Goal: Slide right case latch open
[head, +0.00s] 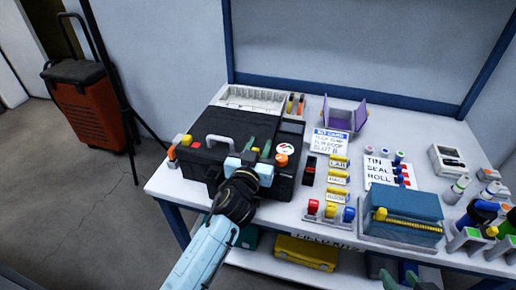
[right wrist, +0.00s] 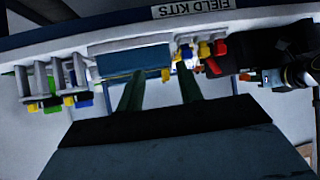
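The black case (head: 218,155) sits on the left part of the white table, lid down, with a grey handle (head: 220,141) on top. My left gripper (head: 258,146) reaches over the case's front right part, its green fingers apart. A small yellow piece shows by the fingers; I cannot tell whether it is part of a latch or touched. The right latch is not clearly visible, as my gripper and wrist cover that area. My right gripper (head: 399,279) is at the bottom edge of the head view, before the table front. In the right wrist view its fingers (right wrist: 158,92) are apart and empty.
Right of the case stand a label card (head: 332,142), a purple open box (head: 345,112), red, yellow and blue knobs (head: 330,211) and a blue box (head: 403,212). A white tray (head: 250,97) lies behind the case. A yellow case (head: 305,252) is on the lower shelf.

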